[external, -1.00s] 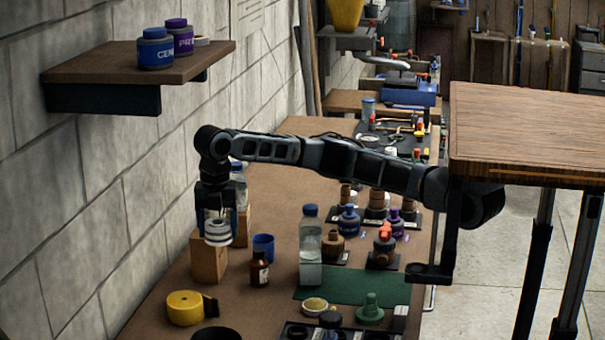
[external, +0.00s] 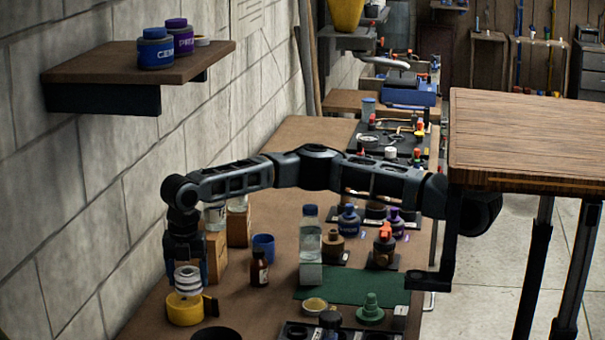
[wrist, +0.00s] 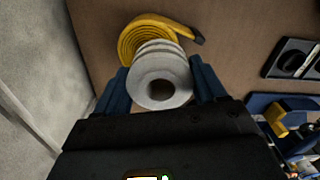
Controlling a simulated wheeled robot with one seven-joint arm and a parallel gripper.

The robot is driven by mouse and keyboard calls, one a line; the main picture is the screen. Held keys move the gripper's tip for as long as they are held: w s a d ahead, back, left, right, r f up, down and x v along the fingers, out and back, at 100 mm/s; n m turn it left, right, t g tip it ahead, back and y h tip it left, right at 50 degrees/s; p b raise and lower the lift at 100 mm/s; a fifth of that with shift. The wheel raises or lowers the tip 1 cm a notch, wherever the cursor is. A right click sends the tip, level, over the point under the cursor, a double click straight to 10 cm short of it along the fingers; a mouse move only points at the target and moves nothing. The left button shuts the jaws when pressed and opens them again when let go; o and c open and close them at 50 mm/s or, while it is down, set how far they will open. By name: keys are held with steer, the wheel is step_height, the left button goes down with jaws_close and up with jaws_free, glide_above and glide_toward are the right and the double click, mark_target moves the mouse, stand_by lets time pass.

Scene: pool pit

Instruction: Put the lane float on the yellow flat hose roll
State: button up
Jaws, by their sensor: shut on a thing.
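The lane float (external: 187,279) is a white and grey ribbed cylinder with a hole through its middle; its end faces the camera in the wrist view (wrist: 162,76). My gripper (external: 187,274) is shut on it, with a blue finger on each side. The yellow flat hose roll (external: 185,312) lies on the bench directly below the float in the external view. In the wrist view the yellow roll (wrist: 140,38) shows beyond the float, partly hidden by it. The float's lower end is at the roll's top; I cannot tell whether they touch.
Wooden blocks (external: 214,250), a blue cup (external: 263,247) and a brown bottle (external: 259,268) stand behind and right of the roll. A dark round thing (external: 216,334) is at the front edge of the picture. The block wall is close on the left.

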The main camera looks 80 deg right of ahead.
steer(key=shift+f, duration=1.3)
steer(key=shift+f, duration=0.1)
steer(key=o, duration=1)
steer(key=shift+o, duration=0.2)
step_height(320, 180, up, 12)
steer(key=p, duration=0.1)
